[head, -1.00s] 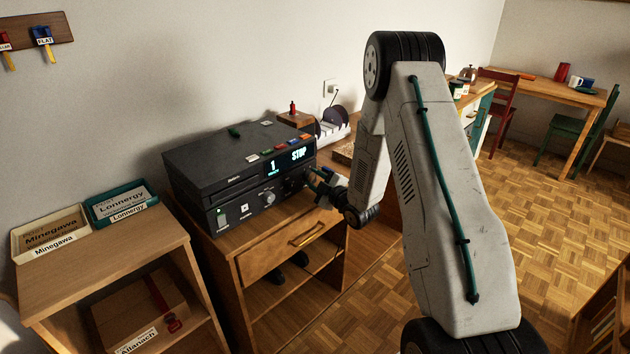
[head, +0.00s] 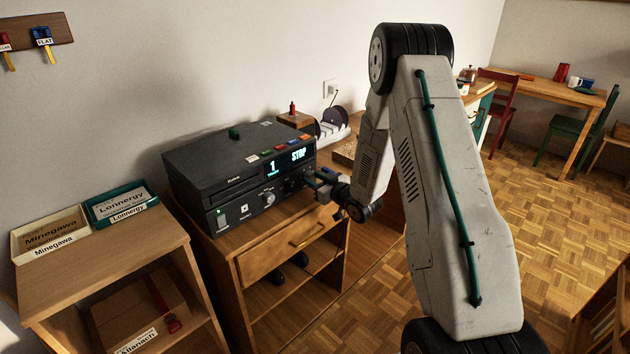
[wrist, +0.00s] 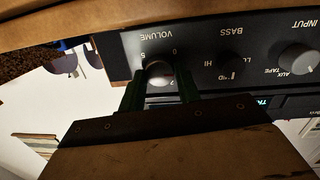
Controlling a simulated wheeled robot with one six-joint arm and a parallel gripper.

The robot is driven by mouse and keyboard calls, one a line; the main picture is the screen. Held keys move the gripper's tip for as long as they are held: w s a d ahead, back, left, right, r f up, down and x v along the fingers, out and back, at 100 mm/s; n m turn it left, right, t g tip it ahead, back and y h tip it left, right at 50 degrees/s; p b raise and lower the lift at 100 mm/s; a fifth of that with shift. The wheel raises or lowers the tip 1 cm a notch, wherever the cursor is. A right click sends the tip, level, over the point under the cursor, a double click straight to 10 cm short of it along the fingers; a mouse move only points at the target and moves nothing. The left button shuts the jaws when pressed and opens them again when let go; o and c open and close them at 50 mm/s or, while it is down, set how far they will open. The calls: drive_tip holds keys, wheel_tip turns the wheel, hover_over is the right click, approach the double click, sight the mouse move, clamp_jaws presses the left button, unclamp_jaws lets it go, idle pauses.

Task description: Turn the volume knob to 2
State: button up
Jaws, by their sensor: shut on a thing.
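The volume knob (wrist: 158,73) is a small round knob on the black front panel of the stereo unit (head: 205,165). The knob's pointer cannot be made out. My gripper (wrist: 160,88) is shut on the knob, one dark green finger on each side. In the head view my gripper (head: 316,183) is at the right end of the unit's front and hides the knob.
The bass knob (wrist: 231,67) and input knob (wrist: 297,59) are beside the volume knob. The unit's display (head: 288,161) reads 1 and STOP. The unit stands on a wooden cabinet (head: 280,255) with a drawer. Labelled trays (head: 55,250) stand at left.

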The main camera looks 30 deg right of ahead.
drive_tip(key=m, duration=0.5)
drive_tip(key=shift+y, duration=0.4)
drive_tip(key=m+y, duration=0.1)
drive_tip(key=m, duration=0.4)
drive_tip(key=shift+d+g, duration=0.15)
drive_tip(key=shift+g, duration=0.15)
drive_tip(key=o, duration=1)
drive_tip(key=v, duration=0.7)
drive_tip(key=shift+s+d, duration=0.1)
drive_tip(key=shift+s, duration=0.25)
